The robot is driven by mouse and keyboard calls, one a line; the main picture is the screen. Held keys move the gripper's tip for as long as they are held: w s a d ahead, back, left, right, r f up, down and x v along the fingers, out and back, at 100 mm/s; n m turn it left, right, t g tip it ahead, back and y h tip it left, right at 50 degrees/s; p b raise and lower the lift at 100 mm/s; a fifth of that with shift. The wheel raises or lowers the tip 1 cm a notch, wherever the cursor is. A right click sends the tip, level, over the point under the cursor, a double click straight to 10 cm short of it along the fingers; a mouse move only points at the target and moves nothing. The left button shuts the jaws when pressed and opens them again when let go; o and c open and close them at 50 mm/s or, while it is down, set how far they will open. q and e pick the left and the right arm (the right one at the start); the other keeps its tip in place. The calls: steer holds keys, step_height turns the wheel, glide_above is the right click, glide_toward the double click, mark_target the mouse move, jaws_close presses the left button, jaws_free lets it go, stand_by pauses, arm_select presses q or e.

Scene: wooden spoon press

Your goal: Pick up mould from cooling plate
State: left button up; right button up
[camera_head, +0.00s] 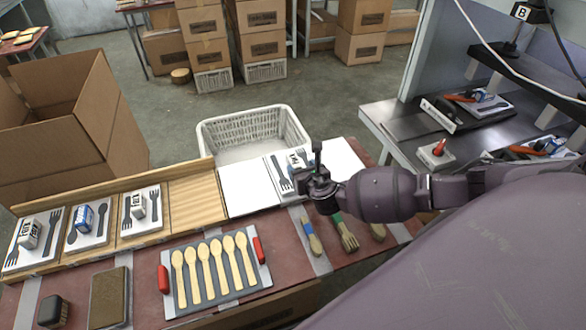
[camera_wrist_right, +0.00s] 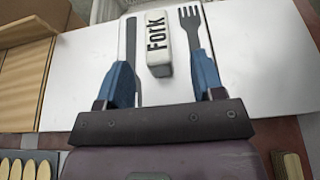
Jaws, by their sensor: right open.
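A flat grey tray (camera_head: 225,292) with a red handle at each end lies on the red table and bears several wooden spoons (camera_head: 215,265). It looks like the mould, but I cannot tell which surface is the cooling plate. My right gripper (camera_head: 302,184) is over a white panel (camera_head: 248,188), behind and to the right of the tray, and apart from it. In the right wrist view its blue fingers (camera_wrist_right: 165,80) are spread, with a white box marked "Fork" (camera_wrist_right: 158,45) just beyond them and nothing gripped. My left gripper is not in view.
Panels with cutlery pictures (camera_head: 90,225) line the table's back. A white basket (camera_head: 255,130) stands behind. A metal bench (camera_head: 392,112) at right holds red-handled items. A brown block (camera_head: 108,297) lies at front left.

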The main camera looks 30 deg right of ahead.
mark_target(295, 160)
steer(key=x, duration=0.5)
steer(key=shift+w+a+r+b, duration=0.1)
steer(key=shift+w+r+b, duration=0.05)
steer(key=shift+b, duration=0.2)
jaws_close()
steer(key=shift+w+r, duration=0.1)
steer(key=shift+r, duration=0.1)
